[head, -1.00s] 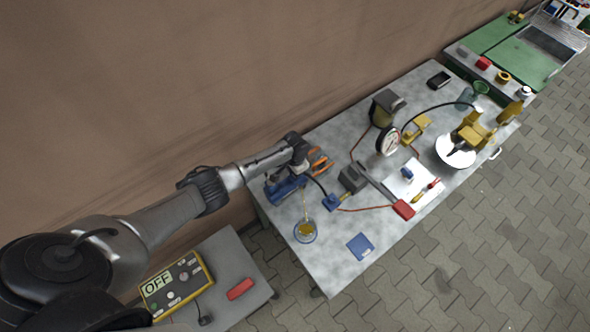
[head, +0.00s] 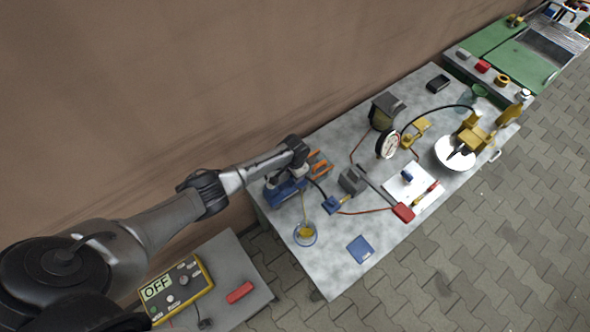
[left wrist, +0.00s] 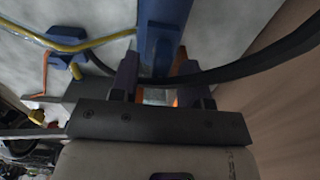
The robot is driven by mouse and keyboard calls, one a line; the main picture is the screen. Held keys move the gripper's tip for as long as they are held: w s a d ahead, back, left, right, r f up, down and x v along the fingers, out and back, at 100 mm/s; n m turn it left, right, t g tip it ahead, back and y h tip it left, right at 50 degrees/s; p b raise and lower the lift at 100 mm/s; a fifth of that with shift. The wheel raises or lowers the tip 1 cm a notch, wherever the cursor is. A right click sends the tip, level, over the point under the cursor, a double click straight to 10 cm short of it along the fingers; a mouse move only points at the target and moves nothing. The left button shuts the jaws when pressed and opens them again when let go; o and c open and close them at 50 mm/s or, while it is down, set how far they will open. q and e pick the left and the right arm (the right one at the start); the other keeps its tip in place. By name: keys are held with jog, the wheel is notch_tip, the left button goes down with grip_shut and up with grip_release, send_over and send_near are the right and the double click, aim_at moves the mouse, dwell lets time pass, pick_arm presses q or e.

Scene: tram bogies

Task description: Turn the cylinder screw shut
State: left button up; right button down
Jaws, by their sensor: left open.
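My left gripper (head: 290,180) is over the blue tool (head: 283,195) at the left end of the grey table. In the left wrist view, the two fingers of my left gripper (left wrist: 160,82) stand apart, on either side of the end of a blue bar (left wrist: 160,42). A small pale piece (left wrist: 156,96) and orange parts show between and behind the fingers. I cannot make out the cylinder screw for certain; the gripper hides part of the blue tool. I cannot tell whether the fingers touch anything. My right gripper is not in view.
A black hose (left wrist: 255,62) runs close past the fingers. A yellow tube (head: 304,208) hangs into a glass bowl (head: 305,234). Orange-handled tools (head: 318,163) lie beside the gripper. A gauge (head: 389,144) stands mid-table. The wall is close behind; the table's front left is mostly clear.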

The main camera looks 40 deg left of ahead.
pick_arm(q)
notch_tip(320, 180, up, 14)
jog(key=p, duration=0.1)
jog(key=shift+p, duration=0.3)
jog(key=shift+f, duration=0.1)
dwell(0.6)
